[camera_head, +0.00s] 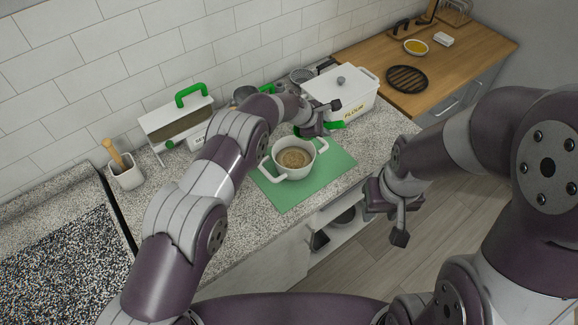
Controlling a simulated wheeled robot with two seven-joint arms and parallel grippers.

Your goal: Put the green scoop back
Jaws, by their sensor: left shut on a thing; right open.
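My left gripper (326,117) is above the counter, just behind the white pot and in front of the flour bin. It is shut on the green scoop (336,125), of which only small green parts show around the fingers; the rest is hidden. The white flour bin (358,97) has a white lid with a grey knob, and the lid looks in place. The white two-handled pot (280,170) holds brown contents and stands on a green mat (335,165). My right gripper (386,222) is open and empty, in front of the counter's edge.
A white box with a green handle (192,92) stands by the wall at left, beside a white holder with a wooden utensil (126,177). A wooden counter (455,65) at back right carries a black round grill (407,79) and a yellow-filled bowl (416,47).

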